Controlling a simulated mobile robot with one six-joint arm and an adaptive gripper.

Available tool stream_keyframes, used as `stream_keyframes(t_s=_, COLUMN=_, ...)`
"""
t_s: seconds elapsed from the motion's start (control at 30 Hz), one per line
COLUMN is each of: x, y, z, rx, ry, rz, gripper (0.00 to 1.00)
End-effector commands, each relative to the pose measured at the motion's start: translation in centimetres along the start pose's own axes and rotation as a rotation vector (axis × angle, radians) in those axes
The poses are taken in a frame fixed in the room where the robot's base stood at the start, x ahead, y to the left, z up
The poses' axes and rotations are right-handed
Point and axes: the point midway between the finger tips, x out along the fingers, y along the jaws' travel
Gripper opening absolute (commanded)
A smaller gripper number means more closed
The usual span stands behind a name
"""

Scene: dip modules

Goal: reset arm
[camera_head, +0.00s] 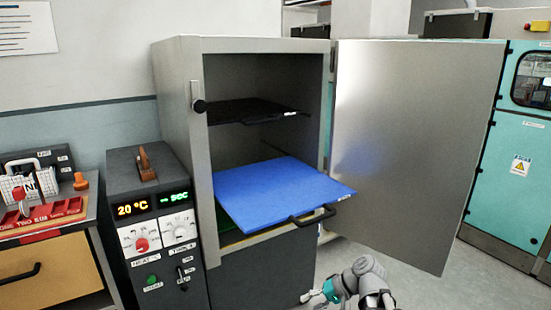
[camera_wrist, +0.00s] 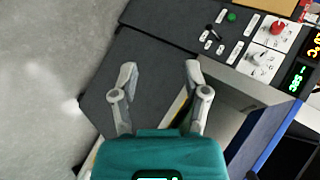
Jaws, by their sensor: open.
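My gripper (camera_wrist: 161,72) is open and empty in the wrist view, its two fingers spread apart over the dark lower front of the cabinet. In the head view my arm shows at the bottom, in front of the cabinet (camera_head: 185,130) and below the blue tray (camera_head: 270,190). The cabinet door (camera_head: 415,140) stands wide open to the right. The blue tray is pulled partly out of the cabinet, with a dark handle (camera_head: 312,216) at its front edge. A dark shelf (camera_head: 255,111) sits above it inside.
A control box (camera_head: 130,185) with dials and a display reading 20 °C stands left of the cabinet. A drawer unit (camera_head: 50,272) is at the far left. Teal machine cabinets (camera_head: 520,140) stand at the right. Grey floor (camera_head: 440,288) shows clear at the lower right.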

Motion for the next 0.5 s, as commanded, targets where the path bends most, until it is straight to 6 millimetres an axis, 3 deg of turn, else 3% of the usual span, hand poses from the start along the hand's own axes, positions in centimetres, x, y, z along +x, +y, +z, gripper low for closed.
stream_keyframes(t_s=0.23, x=1.1, y=3.7, z=2.0, rx=-0.010, ry=-0.040, rz=0.302, gripper=0.60)
stream_keyframes(t_s=0.5, x=0.5, y=6.9, z=3.3, rx=-0.030, ry=-0.060, rz=0.587, gripper=0.60)
